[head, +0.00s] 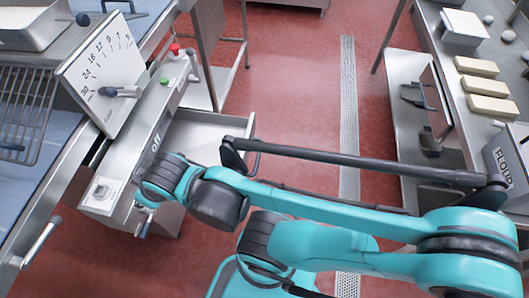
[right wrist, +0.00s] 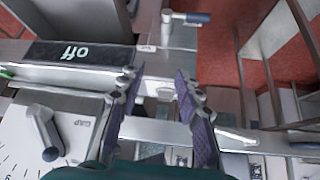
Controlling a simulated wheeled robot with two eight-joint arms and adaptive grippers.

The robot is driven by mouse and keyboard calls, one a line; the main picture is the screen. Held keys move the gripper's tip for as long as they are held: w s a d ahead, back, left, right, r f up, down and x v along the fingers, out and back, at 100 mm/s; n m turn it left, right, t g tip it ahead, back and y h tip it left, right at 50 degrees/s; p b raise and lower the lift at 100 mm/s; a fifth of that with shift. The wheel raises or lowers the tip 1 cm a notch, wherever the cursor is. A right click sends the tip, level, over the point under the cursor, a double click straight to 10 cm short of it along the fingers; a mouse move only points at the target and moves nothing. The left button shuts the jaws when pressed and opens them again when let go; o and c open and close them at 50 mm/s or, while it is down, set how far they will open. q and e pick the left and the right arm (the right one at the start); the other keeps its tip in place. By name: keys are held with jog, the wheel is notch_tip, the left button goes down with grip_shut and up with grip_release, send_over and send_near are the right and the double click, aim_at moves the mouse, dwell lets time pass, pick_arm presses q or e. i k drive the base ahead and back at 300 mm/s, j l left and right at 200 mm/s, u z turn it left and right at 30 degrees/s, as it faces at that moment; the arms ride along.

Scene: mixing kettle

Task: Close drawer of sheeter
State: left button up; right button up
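The sheeter (head: 150,125) is a grey metal machine at the left of the head view, with a numbered dial plate (head: 103,70) and an "off" panel. The panel also shows upside down in the right wrist view (right wrist: 80,54). Its drawer (head: 205,128) stands open, sticking out to the right of the body. My right arm crosses in front of the drawer's near part and hides some of it. My right gripper's fingers (right wrist: 158,92) are apart in the right wrist view, with no held object visible between them. In the head view my right wrist mostly hides them. My left gripper is not seen.
A steel table (head: 455,95) at the right carries pale blocks (head: 477,67) and a flour box (head: 508,155). A wire rack (head: 27,105) lies at the left. Red floor with a drain grate (head: 348,110) lies clear between the sheeter and the table.

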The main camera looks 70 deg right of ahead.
aim_at(197, 134)
jog(key=l+z, duration=0.15)
jog(key=z, duration=0.25)
jog(key=k+l+z, duration=0.1)
jog(key=l+z, duration=0.15)
jog(key=z, duration=0.15)
jog(key=l+z, duration=0.2)
jog(key=z, duration=0.25)
jog(key=l+z, duration=0.2)
jog(key=z, duration=0.2)
